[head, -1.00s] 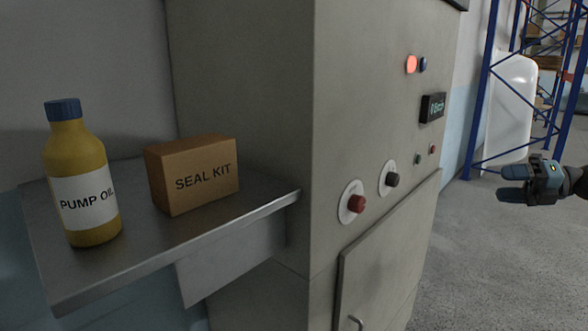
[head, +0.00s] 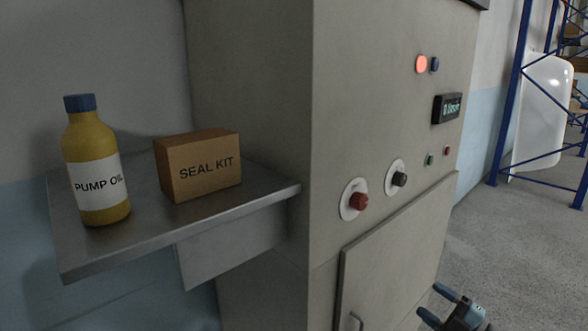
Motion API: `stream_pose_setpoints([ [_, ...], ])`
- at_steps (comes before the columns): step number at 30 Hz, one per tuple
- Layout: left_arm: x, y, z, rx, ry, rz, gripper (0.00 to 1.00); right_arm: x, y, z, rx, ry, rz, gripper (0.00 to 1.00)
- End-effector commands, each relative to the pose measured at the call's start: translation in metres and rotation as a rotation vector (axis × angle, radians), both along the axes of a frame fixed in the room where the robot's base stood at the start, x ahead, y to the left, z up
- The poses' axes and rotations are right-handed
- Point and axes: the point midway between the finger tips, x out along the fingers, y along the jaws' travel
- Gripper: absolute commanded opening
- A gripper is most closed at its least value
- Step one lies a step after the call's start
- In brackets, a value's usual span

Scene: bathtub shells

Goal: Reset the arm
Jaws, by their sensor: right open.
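My right gripper (head: 440,305) shows at the bottom edge of the head view, low and right of the grey control cabinet (head: 255,110). Its two blue-grey fingers are apart with nothing between them. Most of its arm is below the picture. It looks clear of the cabinet door (head: 395,250), though the exact gap cannot be told. My left gripper is not in view.
A metal shelf (head: 150,245) juts out left of the cabinet, bearing a yellow pump oil bottle (head: 92,150) and a seal kit box (head: 200,168). The cabinet has a red knob (head: 358,201) and a black knob (head: 400,179). A blue rack (head: 509,100) stands behind, right; grey floor (head: 520,250) is open.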

Motion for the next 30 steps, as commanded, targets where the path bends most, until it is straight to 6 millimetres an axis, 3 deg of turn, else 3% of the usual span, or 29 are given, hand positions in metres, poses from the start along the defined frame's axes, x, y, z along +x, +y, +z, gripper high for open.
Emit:
stream_pose_setpoints([
  [1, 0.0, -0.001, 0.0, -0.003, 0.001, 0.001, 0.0, -0.02, 0.022, -0.029, 0.093, 0.093, -0.044, 0.63],
  [6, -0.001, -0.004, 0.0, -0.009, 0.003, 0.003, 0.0, -0.089, 0.072, -0.107, 0.361, 0.442, -0.229, 0.63],
  [9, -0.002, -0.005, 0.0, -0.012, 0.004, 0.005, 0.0, -0.134, 0.094, -0.143, 0.484, 0.644, -0.328, 0.63],
  [15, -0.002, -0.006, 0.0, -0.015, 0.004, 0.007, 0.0, -0.209, 0.125, -0.185, 0.646, 0.961, -0.472, 0.63],
  [22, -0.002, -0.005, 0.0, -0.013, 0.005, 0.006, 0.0, -0.287, 0.153, -0.21, 0.778, 1.264, -0.593, 0.63],
  [24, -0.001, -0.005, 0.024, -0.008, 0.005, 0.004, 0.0, -0.281, 0.149, -0.185, 0.764, 1.241, -0.587, 0.63],
  [30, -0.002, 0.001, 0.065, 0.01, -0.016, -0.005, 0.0, -0.282, 0.146, -0.15, 0.749, 1.229, -0.588, 0.63],
])
